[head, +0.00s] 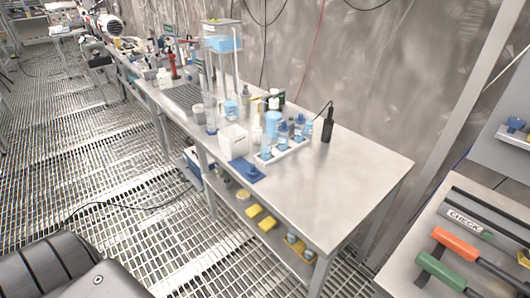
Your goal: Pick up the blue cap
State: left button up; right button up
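Several small bottles with blue caps (299,119) stand in a white tray (290,151) on the long steel bench (345,172). I cannot tell which single cap is the blue cap, or whether a loose one lies among them. A flat dark-blue item (246,172) lies at the bench's front edge, next to a white open box (233,141). Neither of my grippers is in view, and nothing is seen touching the bottles.
A black bottle (328,125) stands behind the tray. The bench's right end is clear. Yellow items (260,216) lie on the shelf below. A second surface at right holds orange-handled (455,243) and green-handled (441,271) tools. The floor is metal grating.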

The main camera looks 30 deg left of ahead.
aim_at(253, 171)
jog(key=u, duration=0.05)
jog(key=k, duration=0.5)
jog(key=u, duration=1.4)
jog(key=i, duration=1.2)
jog(key=z, duration=2.05)
